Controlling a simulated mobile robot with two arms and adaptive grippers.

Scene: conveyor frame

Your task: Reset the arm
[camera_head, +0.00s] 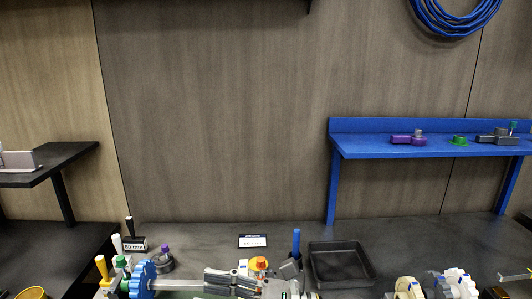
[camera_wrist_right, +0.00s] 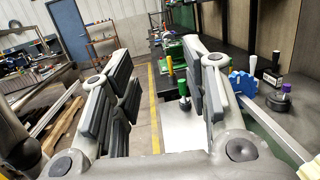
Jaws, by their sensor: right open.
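My right gripper (camera_wrist_right: 158,58) is open in the right wrist view, with its two grey, dark-padded fingers spread apart and nothing between them in contact. In the head view what looks like the same gripper (camera_head: 208,281) shows at the bottom middle, low over the conveyor frame, pointing left. Beyond the fingers stand a yellow-handled piece (camera_wrist_right: 170,68) and a green-knobbed piece (camera_wrist_right: 183,90). A blue gear (camera_wrist_right: 243,83) is right of the right-hand finger; it also shows in the head view (camera_head: 141,280). My left gripper is not in view.
A black tray (camera_head: 341,281) lies on the dark bench, right of a blue-handled piece (camera_head: 297,243). A blue shelf (camera_head: 365,145) stands at the back right with several small parts. A purple-knobbed piece (camera_head: 165,262) sits behind the blue gear. The bench's back middle is mostly clear.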

